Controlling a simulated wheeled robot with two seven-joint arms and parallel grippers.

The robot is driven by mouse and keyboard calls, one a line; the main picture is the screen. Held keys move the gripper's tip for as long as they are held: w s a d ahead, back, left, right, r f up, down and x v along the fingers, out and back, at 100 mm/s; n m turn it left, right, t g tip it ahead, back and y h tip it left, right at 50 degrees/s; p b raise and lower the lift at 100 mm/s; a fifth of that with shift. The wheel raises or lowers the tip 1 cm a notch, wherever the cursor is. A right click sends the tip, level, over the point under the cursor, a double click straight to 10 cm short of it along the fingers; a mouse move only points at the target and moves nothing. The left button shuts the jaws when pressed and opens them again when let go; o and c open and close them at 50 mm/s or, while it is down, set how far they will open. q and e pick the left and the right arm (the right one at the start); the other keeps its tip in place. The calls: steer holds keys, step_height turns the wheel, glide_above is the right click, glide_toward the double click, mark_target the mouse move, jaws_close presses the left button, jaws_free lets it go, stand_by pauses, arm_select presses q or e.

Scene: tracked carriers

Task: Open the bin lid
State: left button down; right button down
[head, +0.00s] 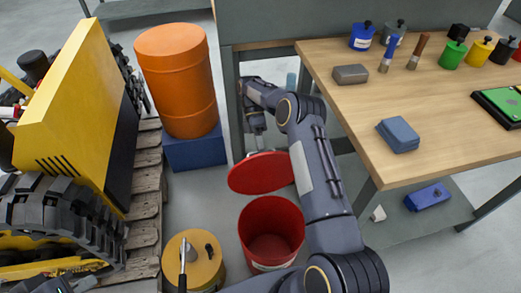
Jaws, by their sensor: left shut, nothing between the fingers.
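The red bin (271,253) stands on the floor below the middle of the picture, and its open mouth shows the inside. Its round red lid (262,172) is raised off the mouth and leans back beyond the far rim. My left arm reaches over the right side of the bin and bends down behind the lid. My left gripper (257,150) is small and partly hidden at the lid's far edge. It is shut with nothing in it. I cannot tell whether it touches the lid. My right gripper is not in view.
A yellow drum (205,262) stands left of the bin. An orange barrel (175,85) sits on a blue base (193,150) behind. A yellow tracked machine (70,110) rests on a pallet at left. A wooden workbench (440,120) with several items stands at right.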

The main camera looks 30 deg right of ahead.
mark_target(261, 155)
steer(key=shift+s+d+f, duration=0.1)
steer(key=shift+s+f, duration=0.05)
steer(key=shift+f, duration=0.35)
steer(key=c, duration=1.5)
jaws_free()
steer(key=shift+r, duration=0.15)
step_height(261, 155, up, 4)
steer(key=p, duration=0.2)
steer(key=shift+p, duration=0.35)
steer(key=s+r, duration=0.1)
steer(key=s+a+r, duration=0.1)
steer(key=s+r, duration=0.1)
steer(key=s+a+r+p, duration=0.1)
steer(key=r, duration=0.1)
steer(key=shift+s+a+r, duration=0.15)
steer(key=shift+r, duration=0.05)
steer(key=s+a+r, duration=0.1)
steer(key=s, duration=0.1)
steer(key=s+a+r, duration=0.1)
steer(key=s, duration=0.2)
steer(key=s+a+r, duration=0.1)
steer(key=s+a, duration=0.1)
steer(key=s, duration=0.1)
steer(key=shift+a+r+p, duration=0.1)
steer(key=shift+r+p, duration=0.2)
steer(key=shift+p, duration=0.05)
